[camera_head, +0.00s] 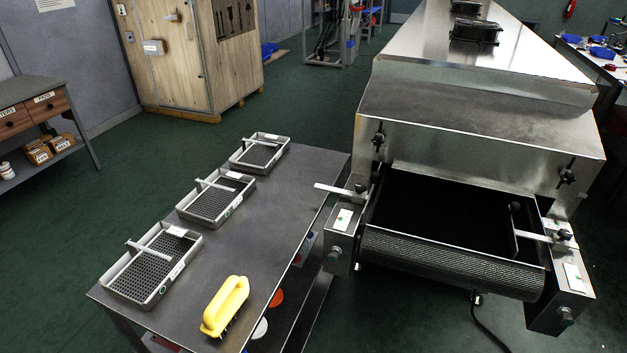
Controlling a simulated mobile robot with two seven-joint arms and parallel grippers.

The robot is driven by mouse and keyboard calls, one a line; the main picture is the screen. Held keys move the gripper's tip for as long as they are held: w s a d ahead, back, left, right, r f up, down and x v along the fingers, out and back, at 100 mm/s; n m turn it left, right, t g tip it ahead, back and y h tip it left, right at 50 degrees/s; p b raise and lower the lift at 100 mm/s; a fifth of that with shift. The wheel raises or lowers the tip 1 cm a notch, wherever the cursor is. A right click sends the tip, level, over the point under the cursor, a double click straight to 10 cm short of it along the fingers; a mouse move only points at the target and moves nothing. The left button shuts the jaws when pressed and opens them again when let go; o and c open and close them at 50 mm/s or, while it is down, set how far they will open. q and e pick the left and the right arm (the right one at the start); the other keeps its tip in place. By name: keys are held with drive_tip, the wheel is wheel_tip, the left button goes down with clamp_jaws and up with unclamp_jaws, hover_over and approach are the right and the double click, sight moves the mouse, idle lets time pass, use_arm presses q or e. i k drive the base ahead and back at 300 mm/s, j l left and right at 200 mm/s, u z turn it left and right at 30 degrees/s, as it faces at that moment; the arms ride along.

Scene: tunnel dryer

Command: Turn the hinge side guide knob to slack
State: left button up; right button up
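The tunnel dryer (480,120) stands at the right, its mesh belt (450,268) coming out of a dark opening. On the left side of the belt a metal guide bar (333,189) sticks out to the left beside a small black knob (361,187). On the right side another guide bar (533,237) ends at a second black knob (565,235). Round knobs also sit on the front ends of the left side block (335,254) and right side block (566,315). I cannot tell which side is the hinge side. Neither gripper is in view.
A grey table (270,215) left of the dryer holds several mesh trays, one being the nearest tray (108,284), and a yellow brush (225,306). A black cable (490,335) runs on the floor under the dryer. A wooden crate (180,60) stands behind.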

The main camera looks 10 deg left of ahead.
sight(359, 188)
drive_tip(key=u, duration=1.5)
drive_tip(key=l+u, duration=0.2)
drive_tip(key=l, duration=0.2)
drive_tip(key=k+l+u, duration=0.15)
drive_tip(key=l, duration=0.65)
drive_tip(key=k+l, duration=0.15)
drive_tip(key=l, duration=0.3)
